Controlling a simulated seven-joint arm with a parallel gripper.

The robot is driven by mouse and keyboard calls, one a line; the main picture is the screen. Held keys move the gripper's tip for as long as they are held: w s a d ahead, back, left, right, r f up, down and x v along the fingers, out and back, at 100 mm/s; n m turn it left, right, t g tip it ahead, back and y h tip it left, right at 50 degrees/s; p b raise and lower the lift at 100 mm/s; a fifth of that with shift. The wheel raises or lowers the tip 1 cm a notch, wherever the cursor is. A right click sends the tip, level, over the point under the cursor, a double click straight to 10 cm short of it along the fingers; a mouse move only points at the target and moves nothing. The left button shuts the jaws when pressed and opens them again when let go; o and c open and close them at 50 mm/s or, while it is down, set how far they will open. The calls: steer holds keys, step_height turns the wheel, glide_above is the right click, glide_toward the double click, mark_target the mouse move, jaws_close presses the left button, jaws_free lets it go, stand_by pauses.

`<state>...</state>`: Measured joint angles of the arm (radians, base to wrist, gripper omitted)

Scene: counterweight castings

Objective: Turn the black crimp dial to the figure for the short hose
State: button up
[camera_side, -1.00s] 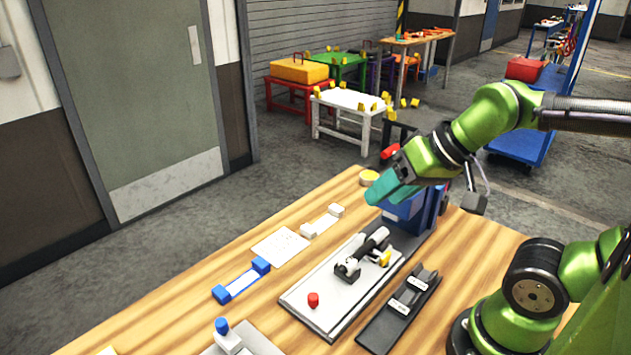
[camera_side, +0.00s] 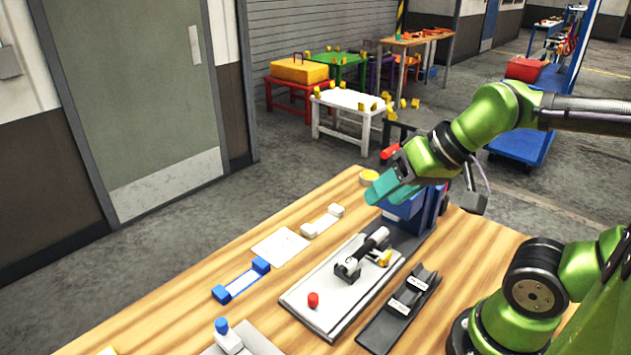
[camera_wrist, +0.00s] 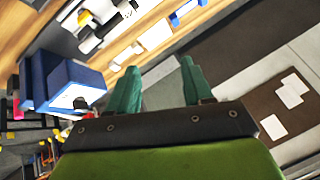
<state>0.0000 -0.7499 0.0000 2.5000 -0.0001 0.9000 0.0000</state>
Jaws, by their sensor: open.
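A blue machine (camera_side: 405,213) stands at the far end of the table, partly hidden behind my gripper. In the wrist view the blue machine (camera_wrist: 68,78) is at the left, with a small round black knob (camera_wrist: 80,102) on it. This may be the crimp dial; no figures are readable on it. My gripper (camera_side: 378,192), with teal fingers, is above the machine, open and empty. In the wrist view my gripper (camera_wrist: 160,68) points between the machine and the floor, apart from the knob. A white sheet (camera_side: 281,247) with small unreadable marks lies on the table.
A light plate (camera_side: 315,310) carries a black-and-white clamp fixture (camera_side: 362,256) and a red knob (camera_side: 313,299). A dark tray (camera_side: 378,330) with two white labels lies at its right. A blue-ended holder (camera_side: 241,282) and a white-ended holder (camera_side: 323,222) lie left of the plate.

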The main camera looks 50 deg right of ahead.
stand_by(0.8)
steer(key=shift+d, duration=0.1)
steer(key=shift+c, duration=1.2)
steer(key=shift+m+g+h, duration=0.6)
steer(key=w+d, duration=0.2)
steer(key=d, duration=0.1)
steer(key=w+d+r, duration=0.1)
steer(key=w+d, duration=0.1)
steer(key=w+d+r+n+g, duration=0.2)
steer(key=d+r+n+g, duration=0.15)
steer(key=d, duration=0.35)
steer(key=w+d+r+n+g, duration=0.1)
steer(key=d+r+n+g, duration=0.15)
steer(key=d+r, duration=0.35)
steer(key=shift+m+h, duration=0.4)
steer(key=f, duration=0.5)
steer(key=d+f, duration=0.1)
steer(key=f, duration=1.1)
steer(key=shift+w+d+f, duration=0.15)
steer(key=shift+w+f, duration=0.05)
steer(key=shift+f, duration=0.05)
